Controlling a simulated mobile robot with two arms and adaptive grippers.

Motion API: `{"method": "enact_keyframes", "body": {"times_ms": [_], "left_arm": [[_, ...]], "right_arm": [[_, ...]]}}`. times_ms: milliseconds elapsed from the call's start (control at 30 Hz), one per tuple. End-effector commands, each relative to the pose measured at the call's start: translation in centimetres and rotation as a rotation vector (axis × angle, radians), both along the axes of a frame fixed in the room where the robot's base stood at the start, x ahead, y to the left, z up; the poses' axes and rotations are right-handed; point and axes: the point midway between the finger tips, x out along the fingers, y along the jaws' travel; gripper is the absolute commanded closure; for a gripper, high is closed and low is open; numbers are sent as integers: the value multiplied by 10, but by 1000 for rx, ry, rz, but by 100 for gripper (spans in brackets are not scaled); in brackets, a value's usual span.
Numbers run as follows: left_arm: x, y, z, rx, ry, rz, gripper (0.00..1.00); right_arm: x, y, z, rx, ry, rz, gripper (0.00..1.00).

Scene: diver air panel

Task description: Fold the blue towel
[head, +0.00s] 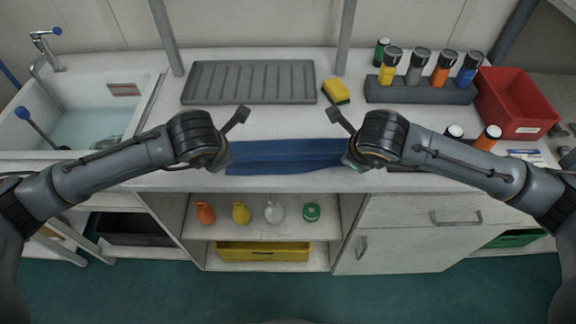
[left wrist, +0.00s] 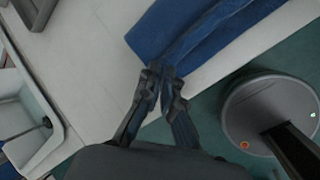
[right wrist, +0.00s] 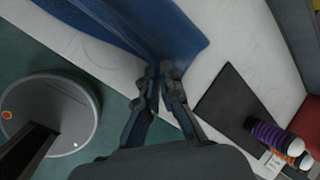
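The blue towel (head: 285,155) lies as a long strip along the front of the white counter, with a crease running along its length. My left gripper (head: 225,164) is at its left end. In the left wrist view the fingertips (left wrist: 163,72) are closed together on the edge of the towel (left wrist: 200,35). My right gripper (head: 349,164) is at its right end. In the right wrist view the fingertips (right wrist: 161,70) are closed together on the edge of the towel (right wrist: 165,30). The pinched cloth is partly hidden by the fingers.
Behind the towel are a grey ribbed tray (head: 250,82) and a yellow sponge (head: 336,92). A rack (head: 420,93) of torches and a red bin (head: 516,103) stand at right. A sink (head: 80,110) is at left. A dark mat (right wrist: 236,108) lies right of the towel.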

Motion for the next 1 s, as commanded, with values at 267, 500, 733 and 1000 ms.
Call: {"method": "enact_keyframes", "body": {"times_ms": [267, 500, 733, 1000], "left_arm": [[0, 1, 0, 1, -4, 3, 94], [0, 1, 0, 1, -5, 3, 58], [0, 0, 0, 0, -4, 1, 58], [-11, 0, 29, -1, -9, 1, 58]], "right_arm": [[0, -1, 0, -1, -6, -3, 94], [0, 0, 0, -1, -5, -2, 58], [0, 0, 0, 0, -4, -1, 58], [-11, 1, 28, 2, -7, 1, 58]]}}
